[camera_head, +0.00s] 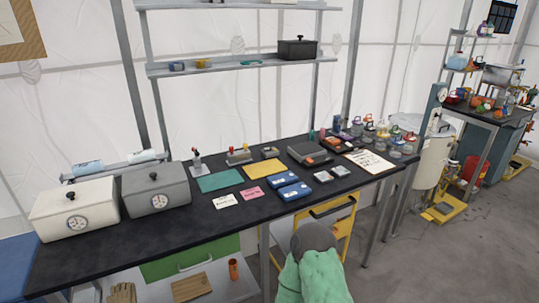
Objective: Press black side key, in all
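No black side key can be made out for certain at this size. A grey boxy device (309,153) sits on the dark workbench (120,243); small dark details on it are too small to read. A small device with red and yellow upright tips (239,156) and a stand with a red top (197,161) are to its left. Two small grey-and-dark square items (324,176) lie in front of the grey device.
A white box (76,208) and a grey box (156,190), each with a dial, stand at the bench's left. Green and yellow mats, cards and blue trays (289,182) cover the middle.

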